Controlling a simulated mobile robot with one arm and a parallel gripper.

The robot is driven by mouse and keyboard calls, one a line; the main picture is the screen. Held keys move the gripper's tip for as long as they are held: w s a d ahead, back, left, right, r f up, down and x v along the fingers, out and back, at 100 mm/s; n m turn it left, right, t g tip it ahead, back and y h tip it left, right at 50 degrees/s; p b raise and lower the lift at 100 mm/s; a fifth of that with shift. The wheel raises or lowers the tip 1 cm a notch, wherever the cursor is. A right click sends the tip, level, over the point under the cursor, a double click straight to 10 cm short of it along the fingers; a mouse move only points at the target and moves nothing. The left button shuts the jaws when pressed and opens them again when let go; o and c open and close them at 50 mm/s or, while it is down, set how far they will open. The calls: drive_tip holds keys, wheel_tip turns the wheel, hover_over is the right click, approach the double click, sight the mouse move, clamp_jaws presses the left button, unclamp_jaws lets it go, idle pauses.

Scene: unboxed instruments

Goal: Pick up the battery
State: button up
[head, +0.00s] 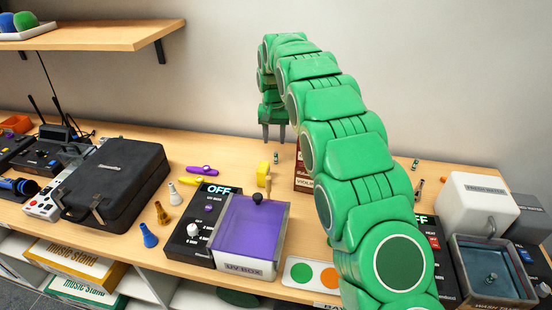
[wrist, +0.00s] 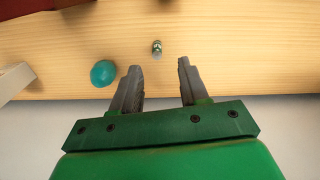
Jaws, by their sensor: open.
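A small battery-like cylinder (head: 276,157) with a dark and green body stands on the wooden table, just beyond the yellow block. It also shows in the wrist view (wrist: 157,47), past the fingertips and roughly in line with the gap between them. My gripper (head: 273,138) points down above the back of the table, close to the cylinder. In the wrist view my gripper (wrist: 161,68) has its two grey fingers apart with nothing between them. A similar small cylinder (head: 415,164) stands to the right of my arm.
A teal ball (wrist: 103,73) lies left of the fingers in the wrist view. A yellow block (head: 263,170), a dark red box (head: 302,178) and the purple-lidded UV box (head: 250,235) stand nearby. A black case (head: 115,180) is at left, a wash tank (head: 490,268) at right.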

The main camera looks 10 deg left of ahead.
sight(276, 152)
drive_tip(key=shift+f, duration=1.75)
drive_tip(key=shift+w+d+f, duration=0.15)
drive_tip(key=shift+f, duration=1.1)
drive_tip(key=shift+w+d+f, duration=0.1)
drive_tip(key=shift+f, duration=1.15)
clamp_jaws()
